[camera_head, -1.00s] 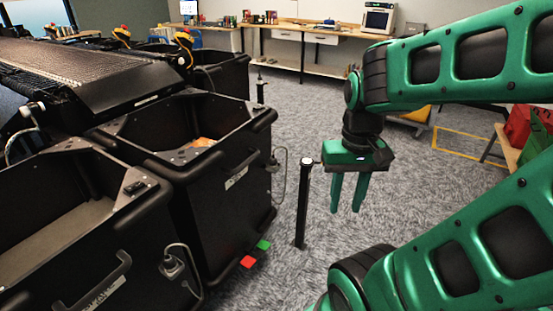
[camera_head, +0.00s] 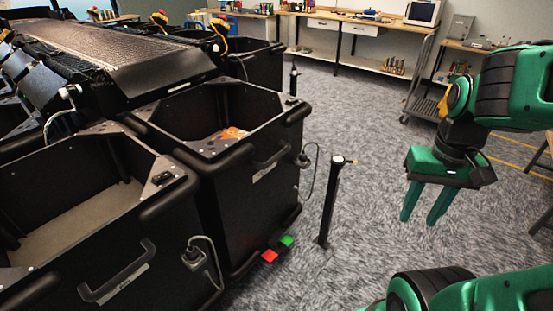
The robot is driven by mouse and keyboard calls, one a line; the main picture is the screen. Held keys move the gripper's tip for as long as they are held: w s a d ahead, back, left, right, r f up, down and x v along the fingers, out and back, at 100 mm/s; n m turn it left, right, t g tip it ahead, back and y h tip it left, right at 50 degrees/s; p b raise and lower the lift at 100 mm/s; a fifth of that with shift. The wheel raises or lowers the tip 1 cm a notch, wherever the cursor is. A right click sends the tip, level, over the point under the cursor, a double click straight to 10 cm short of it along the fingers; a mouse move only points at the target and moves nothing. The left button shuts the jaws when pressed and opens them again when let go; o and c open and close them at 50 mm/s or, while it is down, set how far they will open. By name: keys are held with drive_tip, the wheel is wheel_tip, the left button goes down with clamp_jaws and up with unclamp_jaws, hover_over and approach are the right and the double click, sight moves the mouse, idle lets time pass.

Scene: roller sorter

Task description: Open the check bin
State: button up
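Two large black bins stand on the left, and their label text is too small to read, so I cannot tell which is the check bin. The middle bin (camera_head: 240,205) has an open top, a front handle and an orange item (camera_head: 232,133) inside. A red pedal (camera_head: 269,256) and a green pedal (camera_head: 286,241) sit at its foot. The nearer bin (camera_head: 60,255) also has an open top and a handle; its visible floor looks bare. My gripper (camera_head: 424,214) hangs over the floor to the right of the bins, fingers apart and empty, touching nothing.
A slim black post (camera_head: 329,205) stands between the middle bin and my gripper. Cables hang from the bin fronts. A roller conveyor (camera_head: 105,50) runs behind the bins. A workbench (camera_head: 330,22) lines the back wall. Grey carpet is free in the middle.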

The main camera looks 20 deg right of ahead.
drive_tip(key=w+a+f+n+t+y, duration=0.1)
drive_tip(key=w+a+f+n+y, duration=0.15)
drive_tip(key=w+a+f, duration=0.45)
drive_tip(key=w+a+f+n+t+y, duration=0.1)
drive_tip(key=w+a+f+n, duration=0.25)
drive_tip(key=w+f, duration=0.4)
drive_tip(key=w+a+f+t+y, duration=0.1)
drive_tip(key=w+a+t+y, duration=0.45)
drive_tip(key=w+a, duration=0.75)
drive_tip(key=w+a+r+m+t+y, duration=0.2)
drive_tip(key=w, duration=0.2)
drive_tip(key=m+t+h, duration=0.6)
drive_tip(key=m+h, duration=0.1)
drive_tip(key=m, duration=0.6)
approach(278, 158)
drive_tip(key=x, duration=0.5)
drive_tip(key=shift+w, duration=0.4)
drive_tip(key=shift+x, duration=2.7)
